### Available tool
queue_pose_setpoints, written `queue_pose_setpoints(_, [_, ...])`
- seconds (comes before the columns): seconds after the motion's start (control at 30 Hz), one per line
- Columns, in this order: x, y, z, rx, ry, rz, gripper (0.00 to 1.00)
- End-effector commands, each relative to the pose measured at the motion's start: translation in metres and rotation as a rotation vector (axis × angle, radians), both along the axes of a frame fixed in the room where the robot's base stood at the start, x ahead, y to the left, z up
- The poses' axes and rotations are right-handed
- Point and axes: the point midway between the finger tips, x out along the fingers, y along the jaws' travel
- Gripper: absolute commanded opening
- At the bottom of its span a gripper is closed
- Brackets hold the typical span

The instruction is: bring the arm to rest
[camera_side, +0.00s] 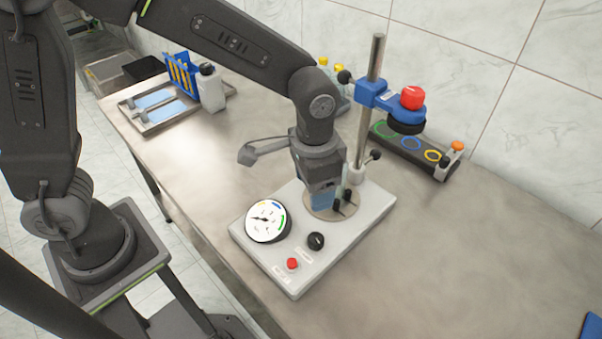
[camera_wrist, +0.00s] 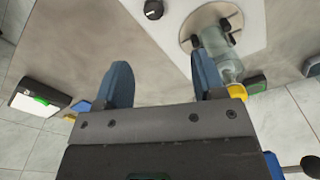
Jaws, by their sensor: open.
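My gripper (camera_side: 322,200) is low over the round plate (camera_side: 322,214) of the grey device base in the side view. In the wrist view its two blue fingers (camera_wrist: 160,62) are wide apart, with only bare table between them. A clear vial (camera_wrist: 214,44) with a yellow cap (camera_wrist: 237,91) stands on the round plate, at the outer side of the right finger. I cannot tell whether finger and vial touch. In the side view the vial is mostly hidden by my gripper.
The device base (camera_side: 262,262) carries a dial (camera_side: 267,221), a black knob (camera_side: 316,241) and a red button (camera_side: 292,263). A metal post (camera_side: 371,60) with a blue arm (camera_side: 372,93) and red-topped head (camera_side: 412,98) rises close by. A ringed rack (camera_side: 408,148) stands behind.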

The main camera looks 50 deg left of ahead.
Motion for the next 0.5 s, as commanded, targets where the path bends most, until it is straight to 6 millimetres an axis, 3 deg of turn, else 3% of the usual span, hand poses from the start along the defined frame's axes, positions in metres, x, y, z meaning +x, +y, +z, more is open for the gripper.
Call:
queue_pose_setpoints(0.23, [-0.025,0.066,0.07,-0.055,-0.145,0.144,0.63])
queue_pose_setpoints(0.5, [-0.08,0.128,0.113,-0.092,-0.315,0.309,0.63])
